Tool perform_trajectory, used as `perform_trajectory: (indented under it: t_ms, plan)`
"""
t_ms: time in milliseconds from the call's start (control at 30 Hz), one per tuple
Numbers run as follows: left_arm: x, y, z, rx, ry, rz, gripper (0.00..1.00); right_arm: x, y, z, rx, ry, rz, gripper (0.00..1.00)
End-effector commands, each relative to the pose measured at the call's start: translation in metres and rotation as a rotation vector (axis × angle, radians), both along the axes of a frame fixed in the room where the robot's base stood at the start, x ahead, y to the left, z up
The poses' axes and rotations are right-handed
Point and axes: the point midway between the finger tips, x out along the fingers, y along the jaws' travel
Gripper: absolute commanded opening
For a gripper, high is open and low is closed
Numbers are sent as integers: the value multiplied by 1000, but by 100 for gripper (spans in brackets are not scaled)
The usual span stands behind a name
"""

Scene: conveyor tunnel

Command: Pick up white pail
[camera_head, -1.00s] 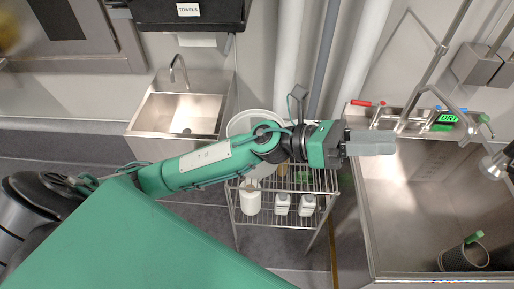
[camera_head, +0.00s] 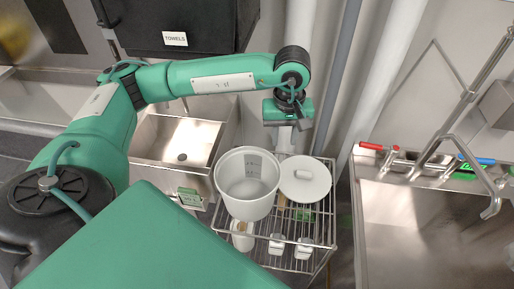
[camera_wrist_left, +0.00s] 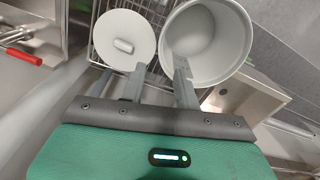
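The white pail (camera_head: 247,190) stands upright and open on top of a wire rack, and it looks empty. It also shows in the left wrist view (camera_wrist_left: 205,42) at the upper right. A round white lid (camera_head: 305,180) with a small handle lies to the right of the pail. My left gripper (camera_head: 284,146) points down just behind the pail and lid. In the left wrist view its two fingers (camera_wrist_left: 160,66) are apart with nothing between them. The right finger is close to the pail's rim; I cannot tell if they touch. My right gripper is not in view.
The wire rack (camera_head: 325,225) holds several small white containers on a lower shelf. A small steel sink (camera_head: 180,138) is at the left, a large steel sink (camera_head: 420,235) at the right. A black towel dispenser (camera_head: 185,20) and wall pipes (camera_head: 340,70) are behind.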

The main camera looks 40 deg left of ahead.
Motion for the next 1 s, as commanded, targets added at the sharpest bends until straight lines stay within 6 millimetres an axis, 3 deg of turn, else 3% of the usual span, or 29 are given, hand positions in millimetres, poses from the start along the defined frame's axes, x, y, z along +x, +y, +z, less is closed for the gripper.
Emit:
perform_trajectory:
  t_ms: [333, 467, 700, 1000]
  plan:
    - [-2, 0, -62, 1, 6, 0, 32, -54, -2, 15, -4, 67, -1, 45]
    - [-2, -1, -77, -1, 4, 0, 32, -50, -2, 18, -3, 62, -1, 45]
    - [-4, -2, -94, -1, 7, 0, 32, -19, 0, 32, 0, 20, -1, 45]
    - [-5, -4, -131, -1, 4, 0, 32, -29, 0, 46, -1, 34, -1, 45]
